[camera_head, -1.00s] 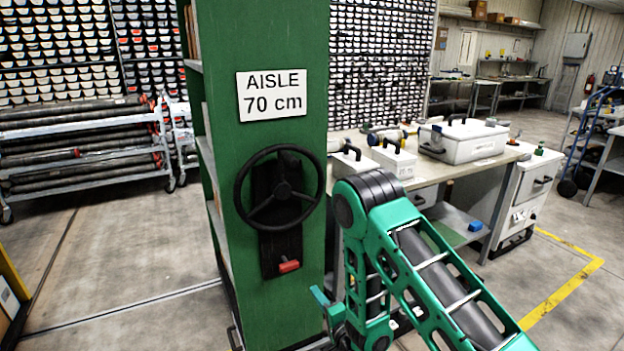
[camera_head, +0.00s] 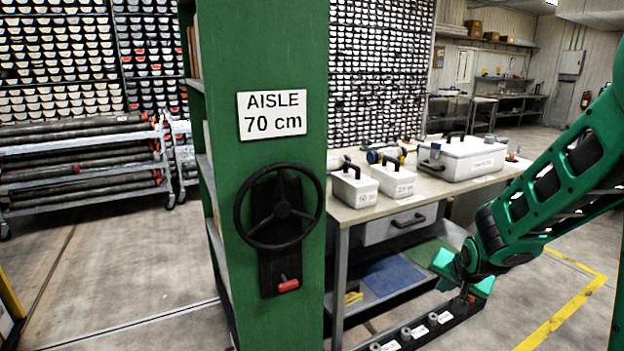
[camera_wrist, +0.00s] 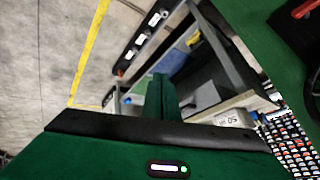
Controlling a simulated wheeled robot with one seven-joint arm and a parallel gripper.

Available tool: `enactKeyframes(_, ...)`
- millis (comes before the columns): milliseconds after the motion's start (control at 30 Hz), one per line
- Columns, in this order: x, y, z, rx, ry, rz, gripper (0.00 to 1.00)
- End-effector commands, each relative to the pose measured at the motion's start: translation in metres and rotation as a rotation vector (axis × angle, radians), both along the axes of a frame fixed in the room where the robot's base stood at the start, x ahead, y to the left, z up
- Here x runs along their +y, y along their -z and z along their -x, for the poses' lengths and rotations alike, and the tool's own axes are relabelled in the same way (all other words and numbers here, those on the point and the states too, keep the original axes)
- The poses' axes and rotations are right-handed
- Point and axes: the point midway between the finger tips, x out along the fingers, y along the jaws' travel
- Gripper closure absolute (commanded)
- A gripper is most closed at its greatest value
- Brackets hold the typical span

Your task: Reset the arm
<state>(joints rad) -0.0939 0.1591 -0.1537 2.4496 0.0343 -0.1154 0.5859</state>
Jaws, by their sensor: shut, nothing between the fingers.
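My green arm (camera_head: 560,190) reaches in from the right side of the head view, sloping down to the left. My gripper (camera_head: 466,290) is at its lower end, in front of the workbench and low beside its bottom shelf. The gripper is small and partly hidden in the head view. In the wrist view its green fingers (camera_wrist: 160,92) are together, with nothing seen between them.
A green shelving unit (camera_head: 225,60) with a black handwheel (camera_head: 245,215) and an "AISLE 70 cm" sign (camera_head: 272,114) stands left of the workbench (camera_head: 345,212). White cases (camera_head: 460,160) sit on the bench. A dark rail (camera_head: 445,325) lies below my gripper. Open floor (camera_head: 110,270) lies left.

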Motion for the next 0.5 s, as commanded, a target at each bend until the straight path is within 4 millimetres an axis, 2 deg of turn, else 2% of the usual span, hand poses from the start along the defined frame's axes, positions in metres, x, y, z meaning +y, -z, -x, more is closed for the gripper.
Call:
enactKeyframes(33, -0.015, -0.012, 0.017, 0.032, 0.008, 0.018, 1.0)
enactKeyframes(100, -0.033, -0.022, 0.045, 0.099, 0.01, 0.039, 1.0)
enactKeyframes(233, -0.06, -0.041, 0.101, 0.219, 0.008, 0.063, 1.0)
enactKeyframes(400, -0.08, -0.063, 0.183, 0.375, -0.005, 0.054, 1.0)
enactKeyframes(500, -0.084, -0.074, 0.232, 0.461, -0.022, 0.029, 1.0)
